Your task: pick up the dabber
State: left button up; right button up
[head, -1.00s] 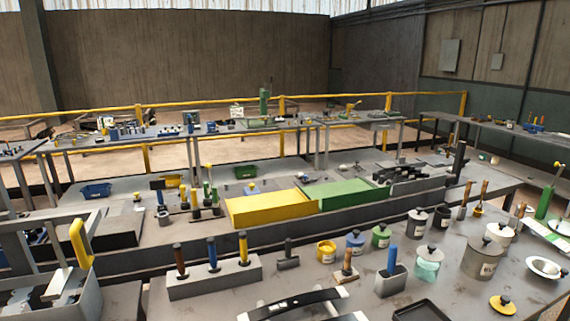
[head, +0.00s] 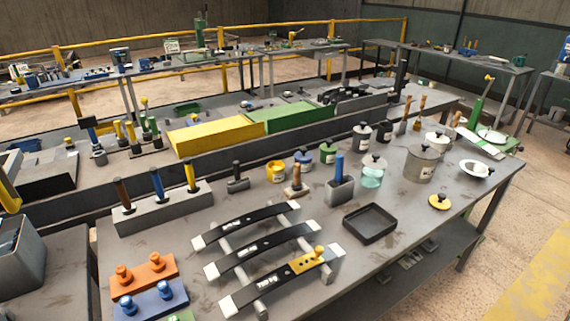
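Several handled tools stand on the near bench, and I cannot tell for certain which is the dabber. A tool with a blue handle (head: 339,167) stands upright in a grey block holder (head: 340,188). To its left are a short wooden-handled tool (head: 296,180) and a black-handled tool (head: 237,175). A long grey block (head: 165,209) holds brown (head: 122,193), blue (head: 157,185) and yellow (head: 189,176) handled tools upright. Neither of my grippers is in view.
A rack of black leaf springs (head: 262,246) fills the front middle, with orange (head: 143,272) and blue (head: 150,298) blocks left of it.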

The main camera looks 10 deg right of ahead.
aim_at(297, 185)
jog(key=i+l+u, duration=0.25)
jog(key=l, duration=0.2)
jog(key=l+u, duration=0.25)
jog(key=l, duration=0.2)
jog(key=i+l+u, duration=0.1)
jog(key=l+u, duration=0.15)
jog(key=l, duration=0.25)
